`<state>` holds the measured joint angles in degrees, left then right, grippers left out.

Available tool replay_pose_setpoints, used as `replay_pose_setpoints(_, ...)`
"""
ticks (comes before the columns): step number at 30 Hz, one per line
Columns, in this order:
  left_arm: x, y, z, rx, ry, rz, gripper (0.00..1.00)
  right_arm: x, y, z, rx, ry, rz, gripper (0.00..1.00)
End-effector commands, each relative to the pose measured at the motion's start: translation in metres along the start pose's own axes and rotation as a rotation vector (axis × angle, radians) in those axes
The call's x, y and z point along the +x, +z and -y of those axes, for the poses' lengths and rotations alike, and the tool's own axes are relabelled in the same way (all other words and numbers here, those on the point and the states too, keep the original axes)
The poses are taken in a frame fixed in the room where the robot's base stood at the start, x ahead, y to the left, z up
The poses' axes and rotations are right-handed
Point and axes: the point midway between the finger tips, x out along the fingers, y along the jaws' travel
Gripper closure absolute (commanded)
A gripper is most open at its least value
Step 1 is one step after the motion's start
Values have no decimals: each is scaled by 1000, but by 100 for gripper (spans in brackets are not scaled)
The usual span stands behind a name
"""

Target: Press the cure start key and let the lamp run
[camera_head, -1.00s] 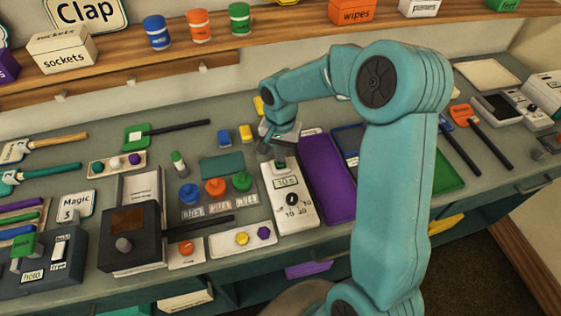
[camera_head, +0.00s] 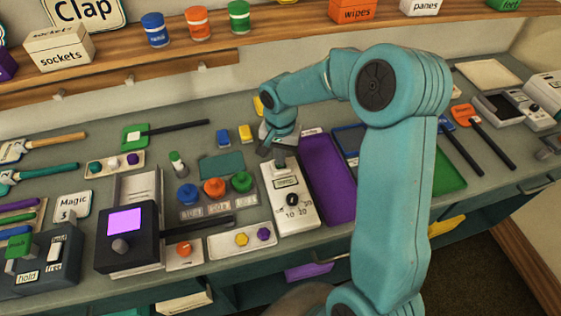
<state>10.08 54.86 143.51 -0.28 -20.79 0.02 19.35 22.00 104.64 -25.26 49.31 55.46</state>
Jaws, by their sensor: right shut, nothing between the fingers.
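The white timer box (camera_head: 290,212) stands on the bench with a small display, a dark knob (camera_head: 292,199) and dial numbers. A small dark key (camera_head: 280,163) sits at its far end. My right gripper (camera_head: 266,150) is shut and empty, just above and beyond that key; whether it touches the key is hard to tell. The dark lamp box (camera_head: 110,250) at the left has a window (camera_head: 124,221) that glows purple, with a grey knob below it. My left gripper is not in view.
A purple tray (camera_head: 328,180) lies right of the timer box. Blue, orange and green round pots (camera_head: 214,188) stand left of it. A card with yellow and purple knobs (camera_head: 240,240) is in front. My right arm hides part of the bench.

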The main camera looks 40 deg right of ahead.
Motion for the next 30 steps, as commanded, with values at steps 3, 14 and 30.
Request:
replay_pose_setpoints(3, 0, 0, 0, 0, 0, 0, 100, 0, 0, 0, 0, 1, 1, 100)
replay_pose_setpoints(14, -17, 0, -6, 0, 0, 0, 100, -25, 0, 0, 0, -1, 0, 100)
replay_pose_setpoints(30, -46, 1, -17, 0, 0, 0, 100, -73, 0, 0, 1, 0, 0, 100)
